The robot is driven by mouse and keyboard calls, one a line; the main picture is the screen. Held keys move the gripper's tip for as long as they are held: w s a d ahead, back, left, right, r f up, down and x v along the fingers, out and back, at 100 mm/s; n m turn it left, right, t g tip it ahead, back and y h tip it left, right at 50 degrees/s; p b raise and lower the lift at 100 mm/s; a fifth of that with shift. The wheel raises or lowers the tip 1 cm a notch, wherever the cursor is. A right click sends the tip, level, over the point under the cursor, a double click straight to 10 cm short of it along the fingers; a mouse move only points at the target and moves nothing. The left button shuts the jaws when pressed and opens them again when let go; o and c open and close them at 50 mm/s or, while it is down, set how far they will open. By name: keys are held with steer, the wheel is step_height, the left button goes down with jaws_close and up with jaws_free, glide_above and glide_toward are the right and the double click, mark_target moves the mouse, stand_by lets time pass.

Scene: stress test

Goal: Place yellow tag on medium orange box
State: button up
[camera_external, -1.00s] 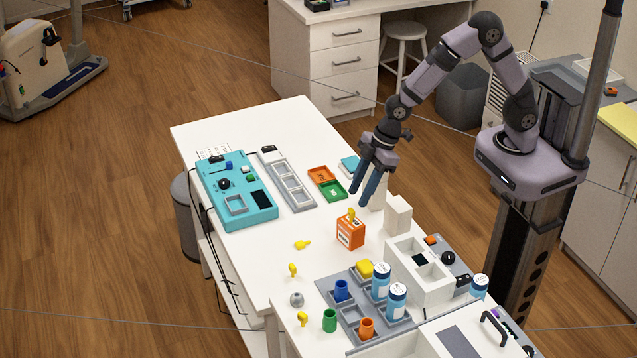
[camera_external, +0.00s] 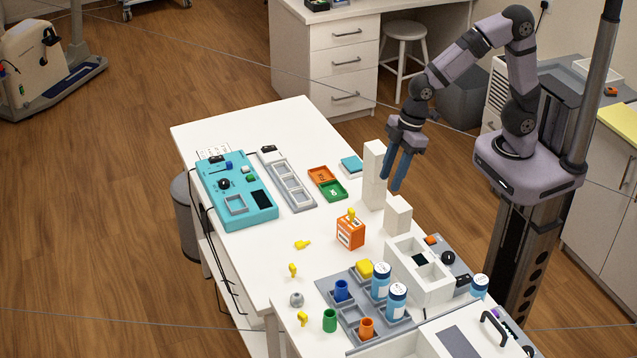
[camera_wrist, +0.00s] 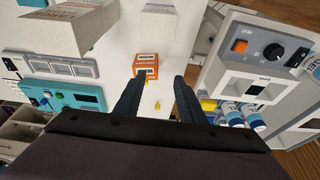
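The orange box (camera_external: 350,234) with a white label stands on the white table. A yellow tag (camera_external: 351,215) is on its top. Other yellow tags lie on the table to the left and in front of it: one (camera_external: 302,245) close by, one (camera_external: 292,269) farther forward and one (camera_external: 303,318) near the front edge. My gripper (camera_external: 395,182) is raised beyond the box and to its right, with its fingers apart and nothing between them. In the wrist view the box (camera_wrist: 147,61) shows past the open fingers (camera_wrist: 158,90).
White blocks (camera_external: 397,214) (camera_external: 374,170) stand near my gripper. A teal panel (camera_external: 252,212) is at the left. The table around the tags is mostly clear.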

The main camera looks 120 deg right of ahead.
steer(key=s+a+f+g, duration=0.1)
steer(key=s+a+f, duration=0.1)
steer(key=s, duration=0.6)
steer(key=s+a+f+g, duration=0.2)
steer(key=s+a, duration=0.1)
steer(key=s, duration=0.5)
steer(key=shift+a, duration=0.2)
